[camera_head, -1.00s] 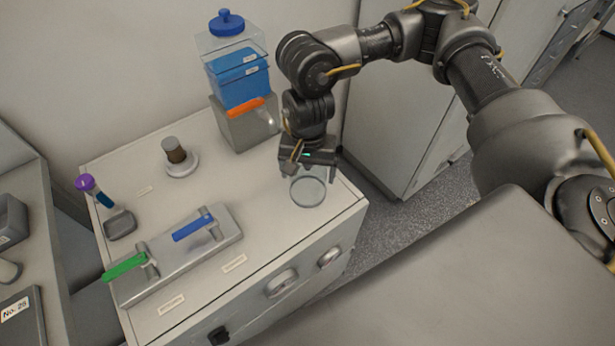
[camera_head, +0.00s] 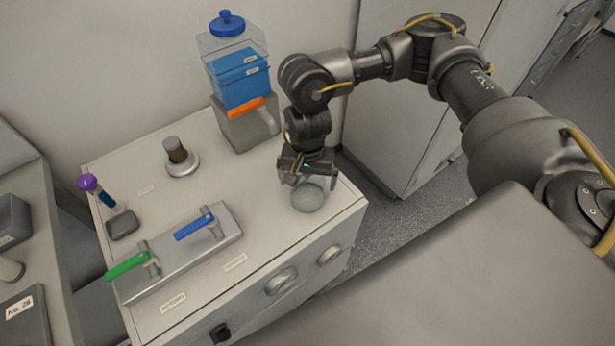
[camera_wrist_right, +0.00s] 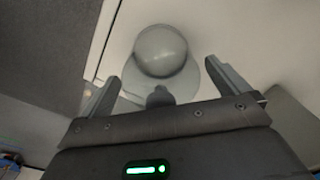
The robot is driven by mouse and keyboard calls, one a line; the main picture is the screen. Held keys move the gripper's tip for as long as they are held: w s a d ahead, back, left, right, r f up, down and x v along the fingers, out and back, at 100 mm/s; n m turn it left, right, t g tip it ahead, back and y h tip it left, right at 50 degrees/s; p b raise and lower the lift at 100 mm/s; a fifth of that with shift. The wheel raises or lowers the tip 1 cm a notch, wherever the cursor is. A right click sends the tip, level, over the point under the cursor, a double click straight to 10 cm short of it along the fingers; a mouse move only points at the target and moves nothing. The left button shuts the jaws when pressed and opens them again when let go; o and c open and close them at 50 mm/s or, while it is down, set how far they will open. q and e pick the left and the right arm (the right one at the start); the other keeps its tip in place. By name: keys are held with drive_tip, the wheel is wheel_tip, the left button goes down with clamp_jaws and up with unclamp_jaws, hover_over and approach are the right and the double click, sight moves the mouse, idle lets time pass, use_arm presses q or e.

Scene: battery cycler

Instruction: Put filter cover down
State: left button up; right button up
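The filter cover looks like a grey, rounded piece (camera_head: 307,197) near the right front corner of the white cabinet top in the head view. In the right wrist view it is a smooth round piece (camera_wrist_right: 160,50) with a darker knob pointing toward my gripper and a paler rounded shape around it. My right gripper (camera_head: 308,180) is right behind the cover. In the right wrist view its fingers (camera_wrist_right: 168,88) are spread apart, with the knob between them and a gap on both sides. The cover seems to rest on the top; its underside is hidden. My left gripper is out of view.
The cabinet top (camera_head: 255,205) has a block with blue (camera_head: 194,227) and green (camera_head: 127,265) handles at the front. A dark-topped cylinder (camera_head: 176,152) stands behind. A blue container (camera_head: 238,75) on a grey block with an orange handle (camera_head: 247,108) stands at the back.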

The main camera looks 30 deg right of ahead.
drive_tip(key=shift+r, duration=0.15)
wheel_tip(320, 180, up, 12)
drive_tip(key=shift+b, duration=0.8)
